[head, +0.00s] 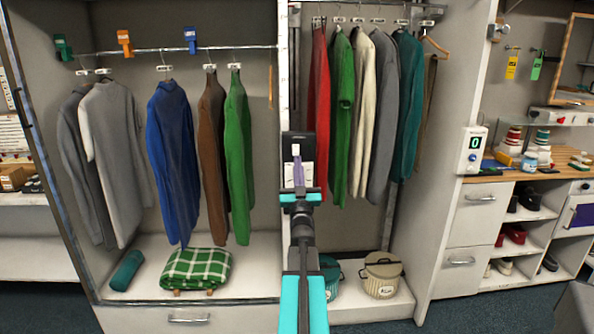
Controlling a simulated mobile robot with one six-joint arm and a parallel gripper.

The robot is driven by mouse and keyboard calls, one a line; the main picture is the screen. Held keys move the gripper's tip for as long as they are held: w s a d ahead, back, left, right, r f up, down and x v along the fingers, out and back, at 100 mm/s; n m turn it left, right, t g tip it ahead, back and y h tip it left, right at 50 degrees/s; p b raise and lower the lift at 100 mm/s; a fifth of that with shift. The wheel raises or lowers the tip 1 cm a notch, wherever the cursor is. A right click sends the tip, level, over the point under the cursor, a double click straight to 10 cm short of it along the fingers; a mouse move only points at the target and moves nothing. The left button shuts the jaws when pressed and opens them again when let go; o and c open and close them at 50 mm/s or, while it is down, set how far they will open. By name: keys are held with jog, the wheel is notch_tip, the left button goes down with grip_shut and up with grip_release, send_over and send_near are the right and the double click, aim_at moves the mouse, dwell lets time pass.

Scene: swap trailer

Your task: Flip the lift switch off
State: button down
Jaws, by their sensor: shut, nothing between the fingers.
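A dark switch plate (289,140) with a white and purple part is mounted on the white post between the two wardrobe bays, and it looks like the lift switch. My gripper (300,190), with cyan parts, is in front of the plate's lower end and hides some of it. The gripper is shut and empty. I cannot tell whether it touches the switch, nor which position the switch is in. A white wall box (471,150) with a green "0" display is on the right-hand panel.
Clothes hang on rails in both bays, including a green garment (238,150) and a red one (319,115) near the post. A checked green cushion (197,268) and a beige lidded bin (381,276) stand below. Drawers and shelves are at right.

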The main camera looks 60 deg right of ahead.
jog(key=shift+w+d+f, duration=0.2)
jog(key=shift+w+d, duration=0.45)
jog(key=shift+d, duration=0.25)
jog(key=shift+w+d+f+b, duration=0.1)
jog(key=shift+f+b, duration=0.05)
jog(key=shift+b, duration=0.15)
jog(key=shift+w+d+f+b, duration=0.15)
jog(key=shift+d+f+b, duration=0.05)
jog(key=shift+b, duration=0.75)
jog(key=shift+h, duration=0.3)
jog(key=b, duration=0.1)
jog(key=t+b, duration=0.1)
jog(key=b, duration=0.1)
jog(key=shift+w+d+h, duration=0.2)
jog(key=shift+w+h, duration=0.05)
jog(key=shift+h, duration=0.05)
jog(key=shift+s+r, duration=0.15)
jog(key=shift+s, duration=0.05)
